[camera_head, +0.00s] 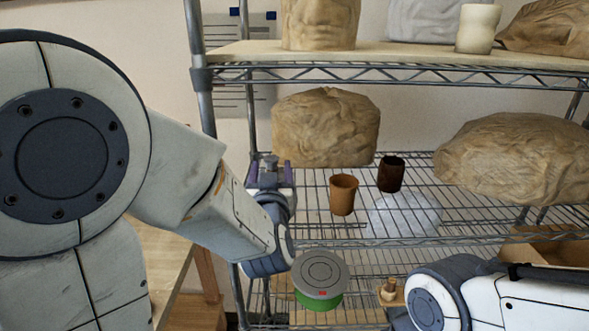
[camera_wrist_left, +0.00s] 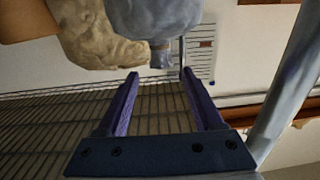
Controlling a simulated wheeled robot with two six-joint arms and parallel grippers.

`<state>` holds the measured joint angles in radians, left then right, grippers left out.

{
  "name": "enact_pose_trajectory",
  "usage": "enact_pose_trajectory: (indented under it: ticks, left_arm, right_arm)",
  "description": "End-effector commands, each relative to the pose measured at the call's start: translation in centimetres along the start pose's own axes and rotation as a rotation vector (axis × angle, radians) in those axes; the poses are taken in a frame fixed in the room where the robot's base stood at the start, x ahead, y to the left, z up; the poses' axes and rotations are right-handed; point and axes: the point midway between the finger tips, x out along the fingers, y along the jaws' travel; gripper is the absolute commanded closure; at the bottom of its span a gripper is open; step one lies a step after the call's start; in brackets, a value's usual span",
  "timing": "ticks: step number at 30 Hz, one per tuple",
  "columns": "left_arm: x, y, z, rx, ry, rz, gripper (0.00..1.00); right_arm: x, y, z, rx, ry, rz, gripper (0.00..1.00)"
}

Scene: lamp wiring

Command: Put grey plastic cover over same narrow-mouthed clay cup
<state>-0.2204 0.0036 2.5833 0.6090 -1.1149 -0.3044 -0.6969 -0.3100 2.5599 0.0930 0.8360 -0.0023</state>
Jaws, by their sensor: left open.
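Two cups stand on the middle wire shelf: an orange-brown clay cup (camera_head: 343,196) and a dark brown cup (camera_head: 391,174) behind it to the right. I cannot tell which is narrow-mouthed. A round grey disc like a lid (camera_head: 320,270), with green below it, shows low in front; I cannot tell if it is the grey plastic cover. My right gripper is out of view.
Wrapped-looking brown lumps (camera_head: 325,128) (camera_head: 515,160) stand behind and right of the cups. A cream cup (camera_head: 478,28) is on the upper shelf (camera_head: 400,58). A grey post (camera_head: 202,80) is close to my left arm. A small wooden knob-like thing (camera_head: 388,290) shows low down.

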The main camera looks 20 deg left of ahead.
Motion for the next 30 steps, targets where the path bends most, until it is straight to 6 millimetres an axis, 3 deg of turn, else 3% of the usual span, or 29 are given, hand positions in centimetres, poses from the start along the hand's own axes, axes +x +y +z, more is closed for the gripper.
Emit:
enact_pose_trajectory:
  ticks: [1,8,18,29,30]
  left_arm:
    - [0.3,0.0,-0.3,0.003,-0.004,0.0,0.32]
    - [1.0,0.0,0.1,-0.001,-0.002,0.003,0.32]
    - [4.8,-0.2,0.8,-0.001,-0.004,0.001,0.32]
    - [5.9,-0.2,1.1,-0.003,-0.001,0.004,0.32]
    - [5.9,-0.2,1.1,-0.003,-0.001,0.004,0.36]
  right_arm:
    - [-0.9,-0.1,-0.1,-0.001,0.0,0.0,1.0]
    - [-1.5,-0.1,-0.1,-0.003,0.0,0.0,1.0]
    - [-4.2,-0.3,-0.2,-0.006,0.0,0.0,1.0]
    - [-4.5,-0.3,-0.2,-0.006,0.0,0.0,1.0]
    - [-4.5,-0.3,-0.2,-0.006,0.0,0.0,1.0]
